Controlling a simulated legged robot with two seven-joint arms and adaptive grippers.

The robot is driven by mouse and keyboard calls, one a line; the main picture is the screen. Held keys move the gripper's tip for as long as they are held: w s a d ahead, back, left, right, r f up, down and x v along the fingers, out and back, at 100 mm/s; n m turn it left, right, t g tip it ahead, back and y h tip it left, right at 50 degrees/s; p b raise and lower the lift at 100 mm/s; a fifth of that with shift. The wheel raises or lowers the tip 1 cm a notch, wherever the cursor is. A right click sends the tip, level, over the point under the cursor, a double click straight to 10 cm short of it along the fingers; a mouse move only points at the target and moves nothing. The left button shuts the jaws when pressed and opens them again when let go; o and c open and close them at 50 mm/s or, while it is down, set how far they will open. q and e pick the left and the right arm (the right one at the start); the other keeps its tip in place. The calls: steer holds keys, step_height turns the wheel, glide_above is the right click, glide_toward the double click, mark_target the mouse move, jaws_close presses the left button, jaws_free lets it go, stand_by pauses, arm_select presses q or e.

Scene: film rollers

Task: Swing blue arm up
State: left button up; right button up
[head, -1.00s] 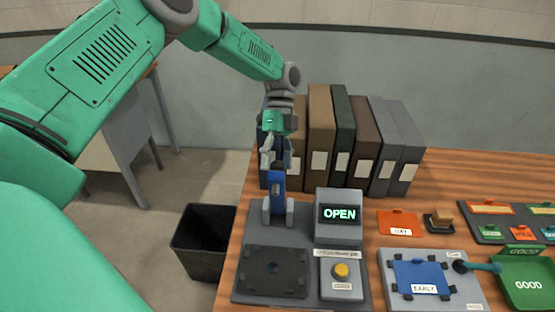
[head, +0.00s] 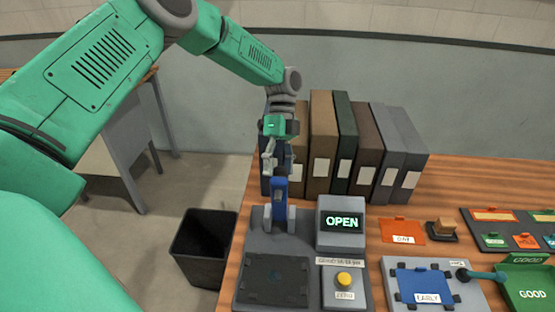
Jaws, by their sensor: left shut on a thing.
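The blue arm (head: 279,199) stands upright between two grey hinge posts at the back of a dark grey device base (head: 240,298). My left gripper (head: 269,160) is above it with its fingers at the blue arm's top end, shut on it. The fingers hide the very top of the blue arm. A display box (head: 341,242) on the device reads OPEN. A dark square plate (head: 275,280) lies flat in front of the hinge. My right gripper is not in view.
A row of binders (head: 322,150) stands close behind the gripper. A yellow button (head: 344,279) is on the device's right part. A blue EARLY card (head: 425,284), an orange DAY card (head: 403,231) and a green GOOD tray (head: 530,292) lie to the right. A black bin (head: 205,245) stands on the floor left of the table.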

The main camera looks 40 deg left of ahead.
arm_select(q)
steer(key=v, duration=1.2)
steer(key=shift+w+d+f, duration=0.1)
steer(key=shift+f, duration=0.05)
